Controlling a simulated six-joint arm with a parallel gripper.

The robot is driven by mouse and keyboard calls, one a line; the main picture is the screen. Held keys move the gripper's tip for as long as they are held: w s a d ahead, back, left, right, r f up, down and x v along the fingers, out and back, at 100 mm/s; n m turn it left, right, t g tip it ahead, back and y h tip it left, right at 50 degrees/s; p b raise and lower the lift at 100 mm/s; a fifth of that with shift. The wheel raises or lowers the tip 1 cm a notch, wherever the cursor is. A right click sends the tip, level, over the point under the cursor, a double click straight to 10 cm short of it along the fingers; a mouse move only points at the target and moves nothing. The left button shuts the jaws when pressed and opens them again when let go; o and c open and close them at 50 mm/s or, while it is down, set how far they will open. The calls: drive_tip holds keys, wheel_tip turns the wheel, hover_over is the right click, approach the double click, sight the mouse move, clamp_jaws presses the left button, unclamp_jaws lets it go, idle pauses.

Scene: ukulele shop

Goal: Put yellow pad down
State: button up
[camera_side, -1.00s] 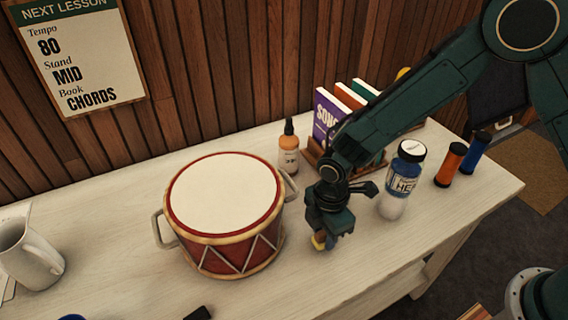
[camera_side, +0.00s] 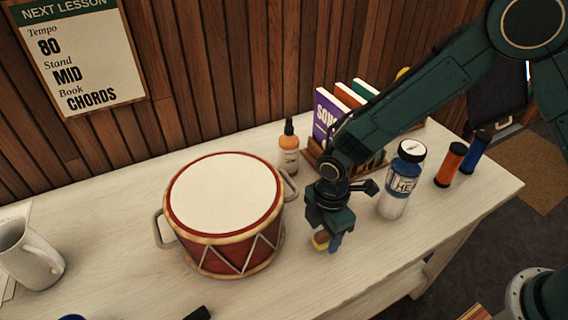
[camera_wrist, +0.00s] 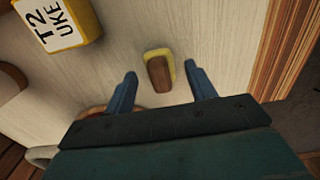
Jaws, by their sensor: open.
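The yellow pad (camera_wrist: 161,71) lies on the white table with a brown block-like part on its top. In the side view the pad (camera_side: 320,241) shows just below and left of my gripper's fingers, partly covered by them. My gripper (camera_wrist: 163,88) is open, with one blue finger on each side of the pad and a gap to each. In the side view my gripper (camera_side: 328,240) points down, low over the table, to the right of the drum.
A red drum (camera_side: 224,195) with a white top stands close on the left. A blue-and-white bottle (camera_side: 400,182), orange and blue tubes and a book rack stand behind and right. A yellow box (camera_wrist: 62,20) marked "T2 UKE" shows in the wrist view. The table's front is mostly clear.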

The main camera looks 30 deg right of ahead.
sight(324, 232)
wheel_tip(324, 232, up, 12)
drive_tip(key=shift+f, duration=0.2)
idle(0.4)
idle(0.5)
drive_tip(key=s+d+r+m+t, duration=0.1)
drive_tip(key=s+d+r+m, duration=0.25)
drive_tip(key=d+r, duration=0.35)
drive_tip(key=s+d+r+m+t, duration=0.2)
drive_tip(key=s+d+r+m, duration=0.1)
drive_tip(key=d+r+m, duration=0.4)
drive_tip(key=s+d+r+m+t, duration=0.2)
drive_tip(key=s+d+r+m, duration=0.2)
drive_tip(key=s+d+m, duration=0.3)
drive_tip(key=s+d, duration=0.1)
drive_tip(key=s, duration=0.4)
drive_tip(key=shift+s+t, duration=0.3)
drive_tip(key=shift+s, duration=0.05)
